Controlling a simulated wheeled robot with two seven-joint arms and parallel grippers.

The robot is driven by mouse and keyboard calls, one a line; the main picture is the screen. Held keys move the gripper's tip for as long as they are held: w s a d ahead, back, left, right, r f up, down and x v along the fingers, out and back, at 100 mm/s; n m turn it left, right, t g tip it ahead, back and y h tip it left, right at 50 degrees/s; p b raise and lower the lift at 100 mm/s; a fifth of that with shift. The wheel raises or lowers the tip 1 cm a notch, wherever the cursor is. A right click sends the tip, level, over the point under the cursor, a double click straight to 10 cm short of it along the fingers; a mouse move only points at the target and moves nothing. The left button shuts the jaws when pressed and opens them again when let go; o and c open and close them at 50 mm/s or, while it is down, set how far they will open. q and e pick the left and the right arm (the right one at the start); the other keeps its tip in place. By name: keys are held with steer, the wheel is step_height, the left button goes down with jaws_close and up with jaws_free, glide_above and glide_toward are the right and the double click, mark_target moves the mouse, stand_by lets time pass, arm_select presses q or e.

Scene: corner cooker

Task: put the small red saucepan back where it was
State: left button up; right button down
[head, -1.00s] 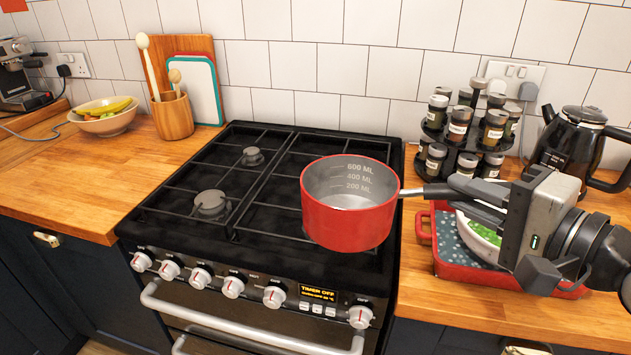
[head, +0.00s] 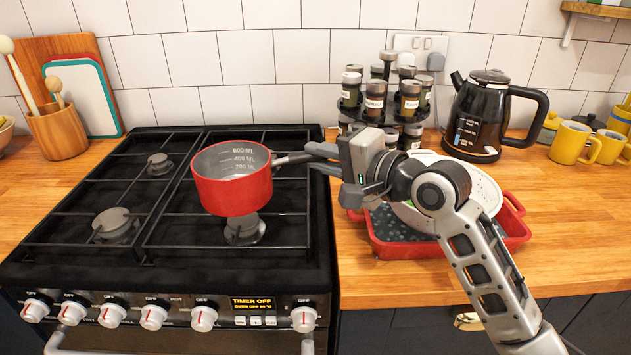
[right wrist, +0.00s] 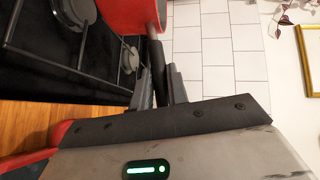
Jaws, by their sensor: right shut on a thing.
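The small red saucepan (head: 232,190) has measuring marks inside and hangs upright, seemingly above the right burners of the black hob (head: 165,262). My right gripper (head: 312,155) is shut on its handle (head: 290,159), which points right. In the right wrist view, the red side of the saucepan (right wrist: 112,14) shows at the top, and its dark handle (right wrist: 158,70) runs between the fingers of my right gripper (right wrist: 160,90). Part of a burner (head: 244,228) shows below the pan. My left gripper is not in view.
A red tray (head: 512,232) with a white colander (head: 482,188) stands on the right worktop, partly behind my arm. A spice rack (head: 350,108), black kettle (head: 478,118) and yellow mugs (head: 572,143) stand along the back. A wooden utensil pot (head: 58,130) stands left of the hob.

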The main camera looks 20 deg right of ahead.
steer(key=shift+w+a+f, duration=0.25)
steer(key=shift+w+f, duration=0.55)
steer(key=shift+f, duration=0.05)
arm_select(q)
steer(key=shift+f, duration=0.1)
arm_select(e)
step_height(320, 180, down, 3)
steer(key=shift+w+f, duration=0.1)
steer(key=shift+f, duration=0.05)
steer(key=c, duration=1.4)
jaws_free()
steer(key=shift+f, duration=0.15)
steer(key=shift+o, duration=0.2)
arm_select(q)
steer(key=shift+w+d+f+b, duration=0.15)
steer(key=shift+b, duration=0.6)
arm_select(e)
steer(key=v, duration=1.2)
